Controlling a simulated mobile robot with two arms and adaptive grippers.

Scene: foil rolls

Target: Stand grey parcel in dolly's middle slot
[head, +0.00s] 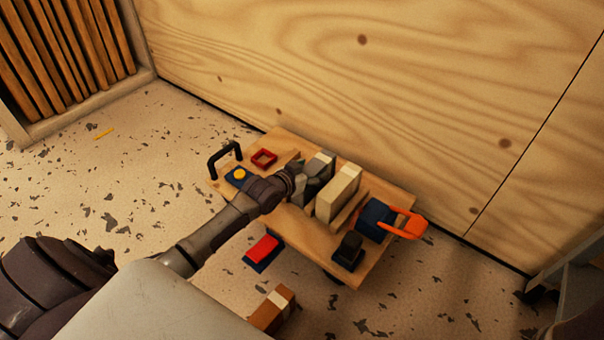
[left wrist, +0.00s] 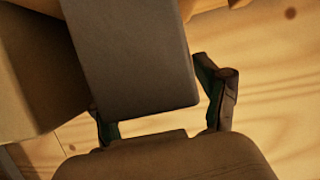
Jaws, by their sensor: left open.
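The wooden dolly (head: 385,262) stands on the floor by the plywood wall. The grey parcel (head: 318,166), with a pale band on top, stands upright on it, left of a cream parcel (head: 338,191). My left gripper (head: 299,178) is at the grey parcel's left side, its fingertips partly hidden. In the left wrist view the grey parcel (left wrist: 130,60) lies between the open fingers of my left gripper (left wrist: 165,112); a gap shows beside the right finger. The parcel's base is hidden, so I cannot tell which slot it is in. My right gripper is not in view.
The dolly also carries a red tray (head: 264,158), a blue block with a yellow button (head: 238,176), a blue roll (head: 375,220) with an orange handle (head: 404,228) and a black item (head: 349,248). A red-and-blue box (head: 262,252) and a brown box (head: 272,310) lie in front.

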